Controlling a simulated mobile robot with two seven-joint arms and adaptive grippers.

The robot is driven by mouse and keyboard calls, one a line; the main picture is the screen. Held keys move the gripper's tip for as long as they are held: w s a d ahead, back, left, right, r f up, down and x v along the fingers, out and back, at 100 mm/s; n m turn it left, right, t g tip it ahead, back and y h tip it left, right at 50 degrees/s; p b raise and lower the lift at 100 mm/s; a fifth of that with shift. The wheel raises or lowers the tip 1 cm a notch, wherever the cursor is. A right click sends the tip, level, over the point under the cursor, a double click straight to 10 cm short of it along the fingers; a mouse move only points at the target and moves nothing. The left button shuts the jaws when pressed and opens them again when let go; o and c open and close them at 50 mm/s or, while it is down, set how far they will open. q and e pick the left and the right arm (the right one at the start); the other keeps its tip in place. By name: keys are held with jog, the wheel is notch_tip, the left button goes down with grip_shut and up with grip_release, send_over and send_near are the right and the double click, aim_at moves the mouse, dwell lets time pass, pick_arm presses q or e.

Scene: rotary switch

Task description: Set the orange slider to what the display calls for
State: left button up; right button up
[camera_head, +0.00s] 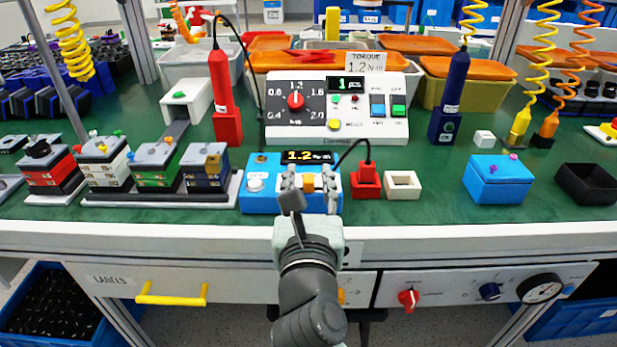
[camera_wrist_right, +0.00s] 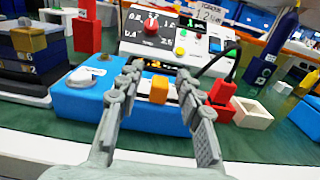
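The orange slider (camera_head: 308,182) sits on the front of a blue box (camera_head: 262,205) on the green bench. My right gripper (camera_head: 309,178) is at the slider, with one finger on each side. In the right wrist view, the gripper (camera_wrist_right: 160,76) is open, with gaps between both fingers and the orange slider (camera_wrist_right: 159,89). The fingers hide most of the slider's track and scale. My left gripper is not in view.
A white control panel (camera_head: 390,130) with a red dial stands behind the box. A red holder (camera_head: 366,185) with a black cable and a white square tray (camera_head: 403,197) stand close on the right. Several stacked blocks (camera_head: 155,165) are on the left.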

grip_shut()
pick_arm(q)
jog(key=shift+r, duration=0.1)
pick_arm(e)
jog(key=shift+d, duration=0.1)
jog(key=d+p, duration=0.1)
jog(key=d, duration=0.2)
jog(key=shift+d, duration=0.15)
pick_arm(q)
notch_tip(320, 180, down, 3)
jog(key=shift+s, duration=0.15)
pick_arm(e)
jog(key=shift+d+f, duration=0.1)
jog(key=shift+d, duration=0.05)
grip_release()
jog(key=shift+d, duration=0.1)
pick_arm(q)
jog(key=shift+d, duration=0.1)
